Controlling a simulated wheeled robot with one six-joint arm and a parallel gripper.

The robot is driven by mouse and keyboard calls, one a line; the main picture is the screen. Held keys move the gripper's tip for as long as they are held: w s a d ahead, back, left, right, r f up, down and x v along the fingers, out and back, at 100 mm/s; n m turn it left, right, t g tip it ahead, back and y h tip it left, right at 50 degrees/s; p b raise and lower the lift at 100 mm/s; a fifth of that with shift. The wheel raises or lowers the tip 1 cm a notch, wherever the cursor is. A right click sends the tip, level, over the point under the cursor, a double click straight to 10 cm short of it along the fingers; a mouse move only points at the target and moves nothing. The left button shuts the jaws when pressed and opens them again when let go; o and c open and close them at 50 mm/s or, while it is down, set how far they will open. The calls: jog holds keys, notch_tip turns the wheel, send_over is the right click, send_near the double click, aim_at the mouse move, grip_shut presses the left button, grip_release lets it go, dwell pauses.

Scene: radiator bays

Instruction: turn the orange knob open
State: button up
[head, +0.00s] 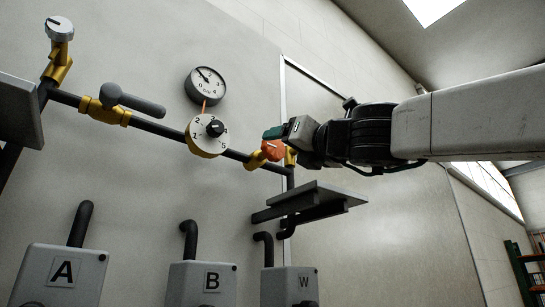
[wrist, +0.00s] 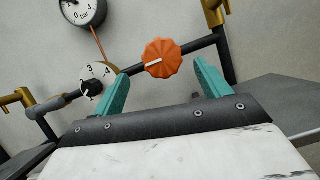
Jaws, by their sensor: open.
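The orange knob (wrist: 162,58) is a lobed disc with a white line on its face, set on the dark pipe. In the wrist view it shows between and beyond the teal fingertips of my gripper (wrist: 160,84), with clear space to either side. In the head view the orange knob (head: 272,150) is partly hidden by my gripper (head: 275,134), which comes in from the right close to it. The jaws are open and hold nothing. The white line on the knob lies nearly level, tilted slightly. I cannot tell the exact gap between fingertips and knob.
A numbered white dial (head: 209,131) with a black knob sits left of the orange knob, under a pressure gauge (head: 207,85). A yellow valve with a grey lever (head: 135,99) is further left. A grey shelf (head: 312,196) juts out below my gripper. Boxes A (head: 62,273), B (head: 203,284) and W (head: 289,286) stand below.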

aim_at(276, 148)
jog(key=x, duration=0.7)
jog(key=shift+w+d, duration=0.1)
jog(key=shift+d, duration=0.1)
jog(key=c, duration=1)
